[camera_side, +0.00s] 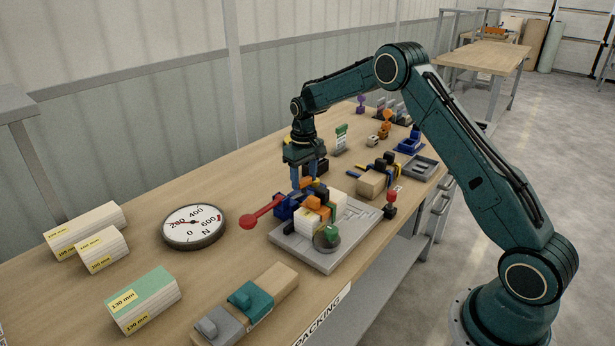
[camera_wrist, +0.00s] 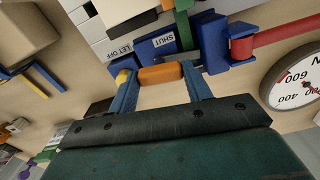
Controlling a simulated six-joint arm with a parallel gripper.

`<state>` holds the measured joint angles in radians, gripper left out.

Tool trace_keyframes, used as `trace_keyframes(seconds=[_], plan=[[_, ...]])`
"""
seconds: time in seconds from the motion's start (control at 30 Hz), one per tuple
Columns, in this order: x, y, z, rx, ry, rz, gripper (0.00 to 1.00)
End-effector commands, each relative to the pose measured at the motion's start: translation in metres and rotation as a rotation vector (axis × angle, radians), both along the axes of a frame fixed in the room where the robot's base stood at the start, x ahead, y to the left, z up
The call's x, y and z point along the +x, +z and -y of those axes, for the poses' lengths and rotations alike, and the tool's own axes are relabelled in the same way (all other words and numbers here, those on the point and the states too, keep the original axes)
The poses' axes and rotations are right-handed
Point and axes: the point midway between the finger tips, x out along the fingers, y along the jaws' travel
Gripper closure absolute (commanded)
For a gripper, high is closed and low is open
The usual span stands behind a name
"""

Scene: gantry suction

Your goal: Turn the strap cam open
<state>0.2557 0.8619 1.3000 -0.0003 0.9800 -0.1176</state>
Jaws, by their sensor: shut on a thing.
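My gripper (camera_side: 309,182) points down over the grey fixture plate (camera_side: 341,255). In the wrist view its two blue fingers (camera_wrist: 158,76) are shut on an orange bar (camera_wrist: 160,76), which looks like the handle of the strap cam. A yellow piece shows at the left finger. Beside the bar is a blue block (camera_wrist: 175,40) with labels reading SHUT and LET OFF, and a green strap (camera_wrist: 184,30) crosses it. A red lever (camera_side: 262,214) sticks out from the blue block (camera_side: 287,207) to the left in the side view. The cam's exact angle cannot be told.
A round dial gauge (camera_side: 194,226) lies left of the plate. A green ball-shaped knob (camera_side: 327,238) is at the plate's front, and a red-topped post (camera_side: 390,203) stands to the right. White blocks (camera_side: 87,228) lie at the far left. Several small items stand farther back.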

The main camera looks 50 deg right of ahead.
Motion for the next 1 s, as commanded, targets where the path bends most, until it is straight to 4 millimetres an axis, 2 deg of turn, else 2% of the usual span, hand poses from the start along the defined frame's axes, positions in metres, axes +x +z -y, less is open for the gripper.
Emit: trace_keyframes(seconds=[1.0], plan=[[0.0004, 0.0011, 0.0005, -0.001, -0.922, 0.002, 0.74]])
